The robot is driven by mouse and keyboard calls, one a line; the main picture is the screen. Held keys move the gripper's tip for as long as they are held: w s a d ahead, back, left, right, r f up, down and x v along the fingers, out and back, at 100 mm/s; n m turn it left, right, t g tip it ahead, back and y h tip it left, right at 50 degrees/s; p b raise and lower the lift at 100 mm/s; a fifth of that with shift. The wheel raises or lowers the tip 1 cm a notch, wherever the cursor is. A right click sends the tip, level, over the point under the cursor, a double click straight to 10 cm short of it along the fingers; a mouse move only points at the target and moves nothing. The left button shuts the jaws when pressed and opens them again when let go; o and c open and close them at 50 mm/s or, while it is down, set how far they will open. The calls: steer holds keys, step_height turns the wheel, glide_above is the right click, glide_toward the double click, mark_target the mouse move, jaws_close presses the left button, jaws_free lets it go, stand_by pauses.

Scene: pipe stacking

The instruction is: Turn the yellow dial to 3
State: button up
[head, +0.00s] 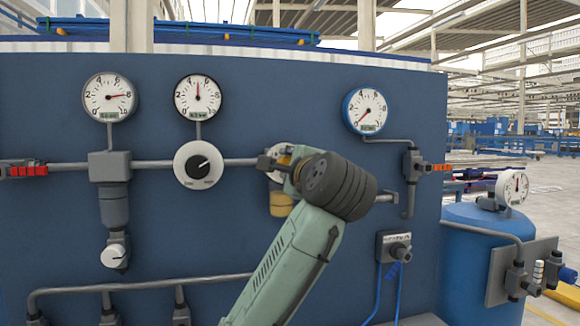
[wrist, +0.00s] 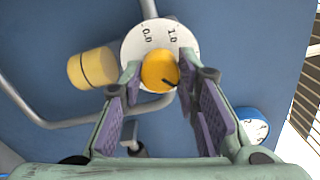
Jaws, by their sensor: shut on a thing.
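The yellow dial (wrist: 160,71) is a round knob on a white scale plate (wrist: 133,48) with 0.0 and 1.0 printed on it. My gripper (wrist: 160,78) has its two fingertips on either side of the dial and is shut on it in the wrist view. A dark pointer line shows below the dial, but its exact reading cannot be told. In the head view, my gripper (head: 272,164) is at the panel and its wrist hides most of the dial. Which printed mark is 3 cannot be seen.
A yellow cylinder (wrist: 92,68) juts out beside the dial. The blue panel (head: 60,220) carries a black-and-white knob (head: 198,165), a left gauge (head: 109,97), a middle gauge (head: 198,97) and a blue-rimmed gauge (head: 365,111). Grey pipes (head: 140,286) run across it. A blue tank (head: 475,260) stands at right.

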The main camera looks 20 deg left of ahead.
steer(key=o, duration=1.2)
steer(key=shift+c, duration=0.2)
steer(key=shift+s+d, duration=0.1)
steer(key=v, duration=1.1)
steer(key=shift+s+d, duration=0.25)
steer(key=shift+s, duration=0.05)
steer(key=shift+f, duration=0.1)
